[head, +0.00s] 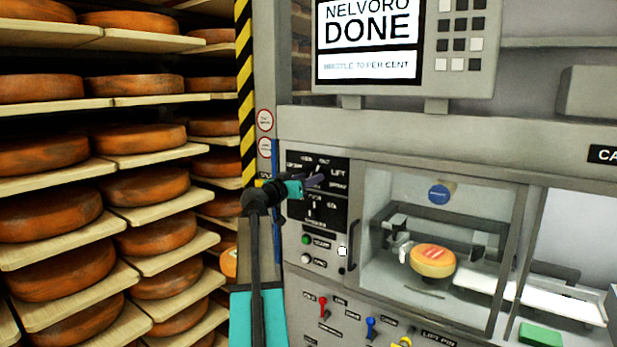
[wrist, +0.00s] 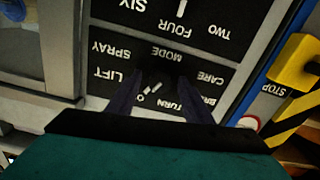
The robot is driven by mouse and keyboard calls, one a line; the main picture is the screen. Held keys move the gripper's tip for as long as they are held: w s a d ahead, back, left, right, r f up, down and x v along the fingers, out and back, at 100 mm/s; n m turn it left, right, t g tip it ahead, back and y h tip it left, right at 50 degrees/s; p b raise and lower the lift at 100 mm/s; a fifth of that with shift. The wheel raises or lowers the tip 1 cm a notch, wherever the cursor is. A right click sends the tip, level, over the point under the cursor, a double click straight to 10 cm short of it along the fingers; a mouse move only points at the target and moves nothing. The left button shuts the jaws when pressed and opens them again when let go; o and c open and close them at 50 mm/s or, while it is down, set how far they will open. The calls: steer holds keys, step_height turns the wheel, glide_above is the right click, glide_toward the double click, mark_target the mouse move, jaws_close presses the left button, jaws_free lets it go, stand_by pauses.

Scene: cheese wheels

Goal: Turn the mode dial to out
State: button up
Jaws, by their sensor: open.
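The mode dial (wrist: 155,82) is a dark knob on the upper black panel. Its labels appear upside down in the wrist view, with LIFT, SPRAY, CARE and TURN readable and a partly hidden word starting with O. A short white mark shows near the knob; I cannot tell which label it points at. My gripper (wrist: 157,98) is open, with its dark fingers on either side of the dial. I cannot tell whether they touch it. In the head view, my gripper (head: 314,181) is at the upper panel and hides the dial.
A second dial (head: 314,208) with number labels sits below. Green and white buttons (head: 306,240) are under it. A glass-fronted chamber (head: 440,230) holding a cheese wheel (head: 433,261) is right. Cheese shelves (head: 110,160) fill the left, beside a yellow-black striped post (head: 245,90). A screen (head: 367,40) reads DONE.

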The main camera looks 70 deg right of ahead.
steer(key=shift+d, duration=0.15)
steer(key=c, duration=1)
steer(key=shift+f+b, duration=0.15)
steer(key=shift+b, duration=0.7)
steer(key=shift+n+b, duration=0.3)
steer(key=o, duration=1)
